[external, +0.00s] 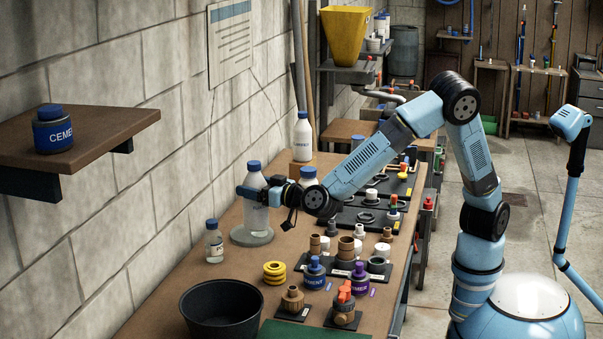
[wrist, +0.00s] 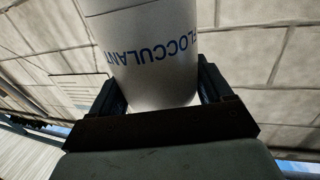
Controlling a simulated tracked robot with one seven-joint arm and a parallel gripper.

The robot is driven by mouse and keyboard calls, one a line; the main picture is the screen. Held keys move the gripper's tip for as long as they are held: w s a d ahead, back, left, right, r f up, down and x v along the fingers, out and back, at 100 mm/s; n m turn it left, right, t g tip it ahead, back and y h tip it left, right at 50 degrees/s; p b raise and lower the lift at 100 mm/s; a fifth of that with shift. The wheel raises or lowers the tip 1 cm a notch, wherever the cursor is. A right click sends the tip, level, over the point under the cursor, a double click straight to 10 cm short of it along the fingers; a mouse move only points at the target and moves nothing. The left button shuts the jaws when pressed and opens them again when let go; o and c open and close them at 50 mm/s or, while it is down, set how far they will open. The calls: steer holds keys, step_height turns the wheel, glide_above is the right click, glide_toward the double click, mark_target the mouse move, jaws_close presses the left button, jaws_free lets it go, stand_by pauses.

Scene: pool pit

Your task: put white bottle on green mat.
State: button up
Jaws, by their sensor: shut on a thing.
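A white bottle (external: 256,217) with a blue cap stands upright at the wall side of the workbench, on or just above a round grey disc (external: 240,238). My gripper (external: 262,194) is shut around its body from the right. In the wrist view the white bottle (wrist: 150,50) fills the space between the two dark fingers, and its blue lettering reads "FLOCCULANT" upside down. The green mat (external: 290,331) lies at the front edge of the bench, cut off by the bottom of the external view. It is apart from the bottle.
A small clear bottle (external: 214,245) stands left of the disc. Another white bottle (external: 302,140) stands on a block behind.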

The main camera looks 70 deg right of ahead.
steer(key=s+a+n+y, duration=0.2)
steer(key=s+a, duration=0.5)
steer(key=s, duration=0.3)
steer(key=s+a+n+y, duration=0.1)
steer(key=s+a+y, duration=0.2)
steer(key=s+a, duration=0.55)
steer(key=s+a+n+y, duration=0.2)
steer(key=s+a, duration=0.3)
steer(key=s, duration=0.8)
steer(key=w+a+f, duration=0.4)
steer(key=w+f, duration=0.1)
steer(key=f, duration=0.4)
steer(key=w+a+f, duration=0.5)
steer(key=f, duration=0.3)
steer(key=shift+w+a+f, duration=0.15)
steer(key=shift+a+f, duration=0.1)
steer(key=shift+f, duration=0.1)
steer(key=o, duration=1.4)
steer(key=shift+f, duration=0.1)
